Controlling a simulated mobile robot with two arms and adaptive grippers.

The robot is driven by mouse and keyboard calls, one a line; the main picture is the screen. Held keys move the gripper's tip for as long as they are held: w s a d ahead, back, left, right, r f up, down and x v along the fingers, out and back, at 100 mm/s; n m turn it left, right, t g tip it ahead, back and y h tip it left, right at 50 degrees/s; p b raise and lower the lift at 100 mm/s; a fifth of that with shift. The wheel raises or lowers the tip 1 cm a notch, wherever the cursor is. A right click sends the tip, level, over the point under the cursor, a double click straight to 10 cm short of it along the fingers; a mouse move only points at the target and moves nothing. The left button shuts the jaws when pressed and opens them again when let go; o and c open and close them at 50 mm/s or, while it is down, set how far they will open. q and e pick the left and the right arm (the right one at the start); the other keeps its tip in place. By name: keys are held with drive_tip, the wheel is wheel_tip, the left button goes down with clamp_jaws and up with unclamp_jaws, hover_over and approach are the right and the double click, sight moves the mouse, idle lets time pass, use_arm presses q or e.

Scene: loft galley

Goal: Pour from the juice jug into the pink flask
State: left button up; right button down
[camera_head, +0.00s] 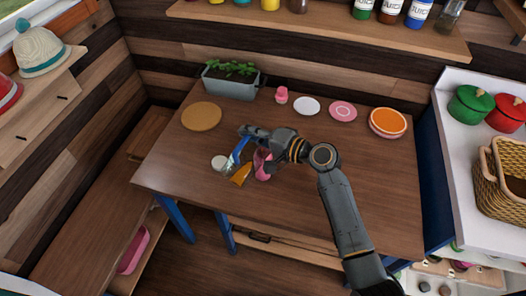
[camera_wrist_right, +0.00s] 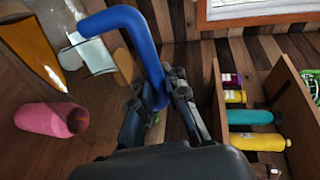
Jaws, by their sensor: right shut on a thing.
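My right gripper (camera_head: 247,133) is shut on the blue handle of the juice jug (camera_head: 235,158), near the left middle of the table. In the right wrist view the fingers (camera_wrist_right: 162,98) close around that blue handle (camera_wrist_right: 145,42). The jug's body looks pale and clear, with an orange patch (camera_head: 242,174) at its lower right that looks like juice. The pink flask (camera_head: 262,166) stands just right of the jug, partly hidden by my gripper. Its open mouth shows in the right wrist view (camera_wrist_right: 50,119). A gap separates the flask from the blue handle there. My left gripper is out of view.
A white round item (camera_head: 219,162) stands close left of the jug. A round wooden board (camera_head: 201,116), a planter (camera_head: 230,84), a small pink item (camera_head: 281,95) and several plates (camera_head: 343,111) line the back. The table's right front (camera_head: 375,190) is clear.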

sight(235, 179)
drive_tip(key=shift+w+d+r, duration=0.1)
drive_tip(key=shift+w+r, duration=0.05)
drive_tip(key=shift+w, duration=0.05)
idle(0.6)
drive_tip(key=s, duration=0.1)
drive_tip(key=s+a+f+n+b, duration=0.2)
drive_tip(key=shift+s+a+f+t, duration=0.1)
drive_tip(key=shift+s+f+t, duration=0.1)
drive_tip(key=shift+s+t, duration=0.1)
drive_tip(key=shift+r, duration=0.35)
drive_tip(key=shift+s+a+f, duration=0.15)
drive_tip(key=shift+s+a, duration=0.05)
drive_tip(key=s+f+n+b, duration=0.1)
drive_tip(key=f+b, duration=0.1)
drive_tip(key=s+a+f+n+t+b, duration=0.1)
drive_tip(key=s+f+n+b, duration=0.1)
drive_tip(key=b, duration=0.1)
drive_tip(key=s+a+f+n+b, duration=0.1)
drive_tip(key=f+n+b, duration=0.1)
drive_tip(key=shift+s+a+f+t+h+b, duration=0.15)
drive_tip(key=shift+a+f+t+h+b, duration=0.15)
drive_tip(key=shift+f+h+b, duration=0.1)
drive_tip(key=s+a+f+n+t+b, duration=0.2)
drive_tip(key=s+a+f+n+b, duration=0.1)
drive_tip(key=s+f+n+b, duration=0.3)
drive_tip(key=shift+a+f+n, duration=0.3)
drive_tip(key=shift+f+n, duration=0.5)
drive_tip(key=shift+f, duration=0.3)
